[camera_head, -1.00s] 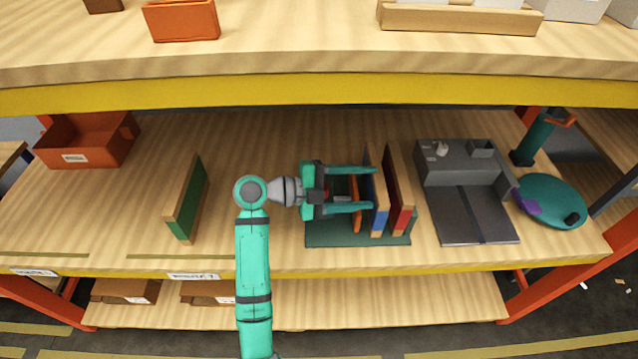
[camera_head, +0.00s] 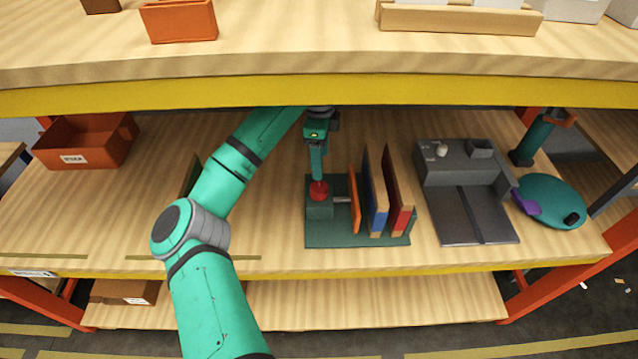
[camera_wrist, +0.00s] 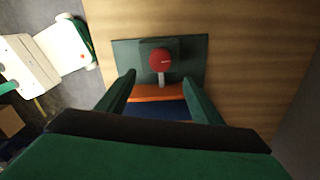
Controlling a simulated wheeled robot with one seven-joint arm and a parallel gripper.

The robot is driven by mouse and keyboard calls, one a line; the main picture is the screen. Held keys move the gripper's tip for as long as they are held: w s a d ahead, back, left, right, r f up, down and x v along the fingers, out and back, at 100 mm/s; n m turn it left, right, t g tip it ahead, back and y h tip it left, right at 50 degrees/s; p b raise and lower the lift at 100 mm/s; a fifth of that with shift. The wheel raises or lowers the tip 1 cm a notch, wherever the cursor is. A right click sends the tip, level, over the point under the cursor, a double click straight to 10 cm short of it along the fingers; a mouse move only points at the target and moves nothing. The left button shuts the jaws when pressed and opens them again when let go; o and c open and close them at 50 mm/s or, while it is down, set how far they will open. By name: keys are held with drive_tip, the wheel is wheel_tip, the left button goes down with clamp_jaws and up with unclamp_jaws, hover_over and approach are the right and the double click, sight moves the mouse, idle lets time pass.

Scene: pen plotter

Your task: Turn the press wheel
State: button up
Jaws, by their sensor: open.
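The press has a dark green base (camera_head: 340,240) with a block at its left end. A red round wheel (camera_head: 318,191) sits on that block; it also shows in the wrist view (camera_wrist: 161,60). A grey rod runs from the block to an orange plate (camera_head: 355,203). My gripper (camera_head: 318,176) points down just over the wheel in the head view. In the wrist view its open fingers (camera_wrist: 159,78) show either side of the wheel's lower area, and they hold nothing. I cannot tell whether a finger touches the wheel.
A blue-edged board (camera_head: 376,200) and a red-edged board (camera_head: 399,200) stand right of the orange plate. A grey machine (camera_head: 465,195) and a teal disc (camera_head: 555,195) are further right. The upper shelf's yellow edge (camera_head: 320,92) hangs above. An orange bin (camera_head: 85,142) sits far left.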

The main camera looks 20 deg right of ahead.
sight(319, 187)
wheel_tip(319, 187, down, 10)
drive_tip(key=shift+a+f, duration=0.15)
drive_tip(key=shift+f, duration=0.1)
idle(0.4)
drive_tip(key=c, duration=1.1)
